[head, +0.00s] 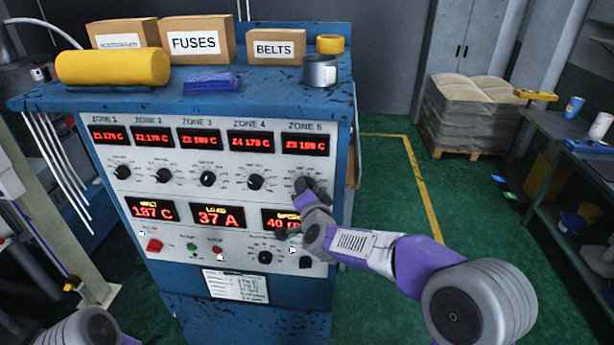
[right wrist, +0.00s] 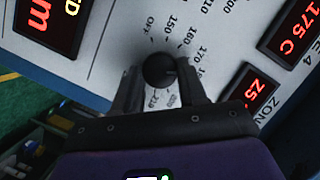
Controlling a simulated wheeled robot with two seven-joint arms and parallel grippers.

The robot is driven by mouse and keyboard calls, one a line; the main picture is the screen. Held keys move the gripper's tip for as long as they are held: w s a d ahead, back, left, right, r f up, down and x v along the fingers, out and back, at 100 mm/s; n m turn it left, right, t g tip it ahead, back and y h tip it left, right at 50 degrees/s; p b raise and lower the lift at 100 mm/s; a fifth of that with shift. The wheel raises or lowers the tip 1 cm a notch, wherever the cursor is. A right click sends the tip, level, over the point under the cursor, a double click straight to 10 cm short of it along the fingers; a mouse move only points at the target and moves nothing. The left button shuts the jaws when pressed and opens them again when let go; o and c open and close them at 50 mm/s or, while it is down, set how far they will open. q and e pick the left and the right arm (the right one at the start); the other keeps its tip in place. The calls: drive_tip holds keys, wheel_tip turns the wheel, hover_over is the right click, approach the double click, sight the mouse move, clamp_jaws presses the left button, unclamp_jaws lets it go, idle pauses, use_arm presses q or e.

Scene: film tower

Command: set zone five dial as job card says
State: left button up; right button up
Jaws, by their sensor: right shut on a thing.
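My right gripper (head: 311,190) reaches the zone 5 dial at the panel's right end. In the right wrist view its two fingers (right wrist: 161,84) are shut on the round black zone 5 knob (right wrist: 159,69), one on each side. The scale around it reads OFF, 150, 160, 170 and on; I cannot tell the knob's exact pointing. The zone 5 display (head: 305,144) glows red and seems to read 198 C. A white card (head: 237,286) with small lines hangs low on the blue cabinet; its writing is too small to read surely. My left gripper is out of view.
Other zone dials, such as the zone 4 knob (head: 256,182), sit to the left. Below are the load display (head: 217,216) and a red knob (head: 154,245).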

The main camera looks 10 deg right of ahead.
drive_tip(key=shift+a+r+n+g+h+p, duration=0.1)
drive_tip(key=shift+n+g+h+p, duration=0.45)
drive_tip(key=shift+n+p, duration=1.5)
drive_tip(key=shift+m+p, duration=0.65)
drive_tip(key=o, duration=1.1)
drive_tip(key=shift+c, duration=0.2)
drive_tip(key=d+v, duration=0.1)
drive_tip(key=v, duration=0.6)
drive_tip(key=shift+s+a+b, duration=0.25)
drive_tip(key=shift+a+b, duration=0.1)
drive_tip(key=shift+a, duration=0.15)
